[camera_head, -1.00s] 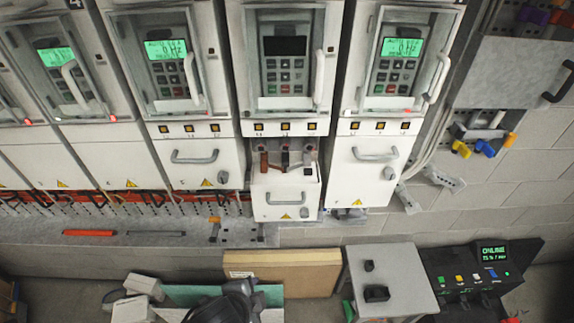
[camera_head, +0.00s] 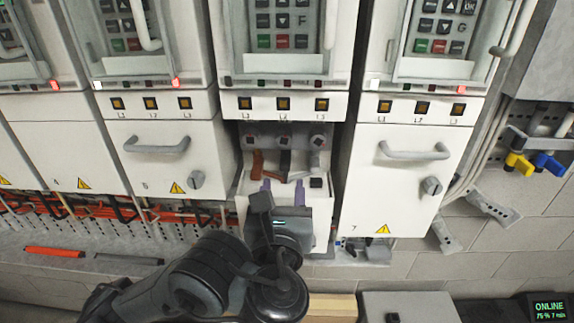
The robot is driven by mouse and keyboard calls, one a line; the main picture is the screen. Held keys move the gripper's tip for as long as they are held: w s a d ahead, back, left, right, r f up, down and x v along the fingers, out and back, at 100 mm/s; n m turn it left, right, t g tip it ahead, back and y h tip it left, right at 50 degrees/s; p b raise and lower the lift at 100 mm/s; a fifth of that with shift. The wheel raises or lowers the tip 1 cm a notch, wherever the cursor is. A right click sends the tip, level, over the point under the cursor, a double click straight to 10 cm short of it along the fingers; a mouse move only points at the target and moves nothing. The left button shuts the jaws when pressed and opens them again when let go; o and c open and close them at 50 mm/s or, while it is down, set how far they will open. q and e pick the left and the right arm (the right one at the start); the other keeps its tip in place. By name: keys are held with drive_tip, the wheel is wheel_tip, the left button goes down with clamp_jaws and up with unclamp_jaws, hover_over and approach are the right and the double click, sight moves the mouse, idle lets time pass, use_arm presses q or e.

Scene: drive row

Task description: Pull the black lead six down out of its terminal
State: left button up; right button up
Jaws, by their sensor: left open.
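The open terminal bay (camera_head: 290,137) of the middle drive has a row of three terminals under the L1, L2 and L3 marks. A black lead (camera_head: 285,161) hangs from the middle terminal, between a brown lead (camera_head: 257,163) on the left and a grey lead (camera_head: 301,172) on the right. The leads' top ends meet the terminals. My left gripper (camera_head: 282,187) points up just below the leads, its two purple fingers apart and empty. I cannot tell its depth from the leads. It hides much of the lowered cover. My right gripper is not in view.
Closed white covers with grey handles (camera_head: 157,146) (camera_head: 414,152) flank the bay. An orange tool (camera_head: 54,252) and a grey bar (camera_head: 129,259) lie on the ledge at the left. Blue (camera_head: 548,164) and yellow (camera_head: 519,163) clips hang at the right.

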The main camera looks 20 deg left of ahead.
sight(286, 157)
use_arm(q)
drive_tip(key=b+x, duration=0.2)
drive_tip(key=x, duration=0.6)
drive_tip(key=shift+a, duration=0.1)
drive_tip(key=shift+w+a+b, duration=0.1)
drive_tip(key=shift+w+b, duration=0.4)
drive_tip(key=shift+w, duration=0.1)
drive_tip(key=shift+w+a, duration=0.2)
drive_tip(key=shift+w, duration=0.35)
clamp_jaws()
